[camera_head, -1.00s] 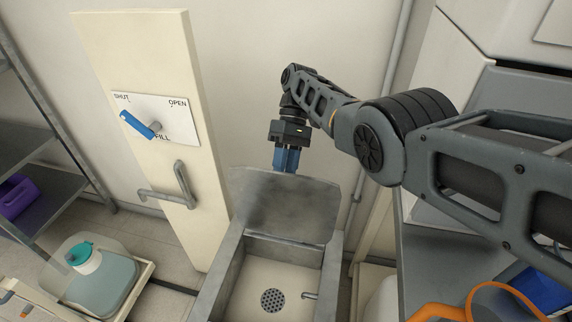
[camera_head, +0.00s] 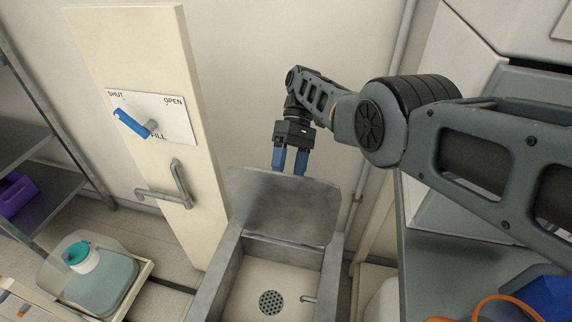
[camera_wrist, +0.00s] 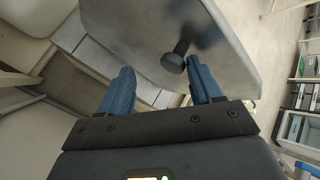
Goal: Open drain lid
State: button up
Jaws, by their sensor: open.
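The grey metal drain lid (camera_head: 284,207) stands raised and steeply tilted at the back of the sink basin (camera_head: 230,287) in the head view. The basin is uncovered, with a round drain grate (camera_head: 270,301) in its floor. My gripper (camera_head: 289,172) is open just behind the lid's upper edge, its blue fingers spread and partly hidden by the lid. In the wrist view my gripper (camera_wrist: 160,82) is open, and the lid (camera_wrist: 150,40) fills the upper middle. A dark round knob (camera_wrist: 175,60) on the lid lies between and just beyond the fingertips, near the right finger.
A jug with a teal cap (camera_head: 77,253) stands at lower left. A grey counter (camera_head: 425,265) is at right.

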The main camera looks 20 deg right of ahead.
jog(key=shift+o, duration=1.1)
jog(key=shift+s+d+f, duration=0.1)
jog(key=shift+s+f, duration=0.2)
jog(key=shift+f, duration=0.15)
